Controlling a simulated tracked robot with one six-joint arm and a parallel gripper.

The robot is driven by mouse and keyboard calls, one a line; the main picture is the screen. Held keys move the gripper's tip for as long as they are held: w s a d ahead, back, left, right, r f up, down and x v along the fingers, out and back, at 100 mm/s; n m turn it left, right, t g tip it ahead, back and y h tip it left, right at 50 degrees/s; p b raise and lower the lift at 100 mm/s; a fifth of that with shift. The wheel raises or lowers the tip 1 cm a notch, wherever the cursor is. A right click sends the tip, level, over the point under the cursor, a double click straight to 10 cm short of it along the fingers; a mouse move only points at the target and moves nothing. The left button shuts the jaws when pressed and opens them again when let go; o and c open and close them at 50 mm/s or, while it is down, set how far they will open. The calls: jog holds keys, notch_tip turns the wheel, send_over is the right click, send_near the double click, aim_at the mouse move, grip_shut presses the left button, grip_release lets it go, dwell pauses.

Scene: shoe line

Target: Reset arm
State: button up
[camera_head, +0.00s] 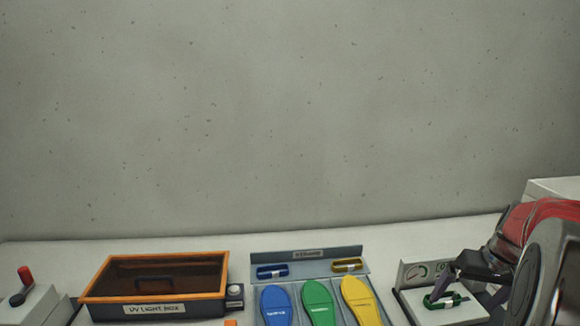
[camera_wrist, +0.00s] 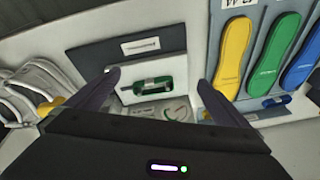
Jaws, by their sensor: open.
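My gripper (camera_head: 468,281) is at the right of the head view, over a small white stand with a gauge panel (camera_head: 428,270). A green lace bundle (camera_head: 445,300) with a white band lies on that stand. In the wrist view my gripper (camera_wrist: 160,85) is open, with its two dark fingers spread. The green bundle (camera_wrist: 152,87) shows between and beyond the fingertips, not gripped. My red and dark arm comes in from the right edge.
An insole tray (camera_head: 343,255) holds blue, green and yellow insoles, with blue and yellow bundles behind them. An orange-rimmed UV light box (camera_head: 165,258) stands left of it. A red-handled device (camera_head: 27,277) is far left. White shoes (camera_wrist: 40,90) show left in the wrist view.

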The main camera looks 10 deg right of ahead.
jog(key=s+a+r+n, duration=0.1)
jog(key=s+a, duration=0.2)
jog(key=a, duration=0.9)
jog(key=s+a+r+n+t, duration=0.1)
jog(key=s+a, duration=0.3)
jog(key=a, duration=0.9)
jog(key=s+a+r+n+t, duration=0.1)
jog(key=s+a+r+n, duration=0.2)
jog(key=a, duration=1)
jog(key=shift+s, duration=0.45)
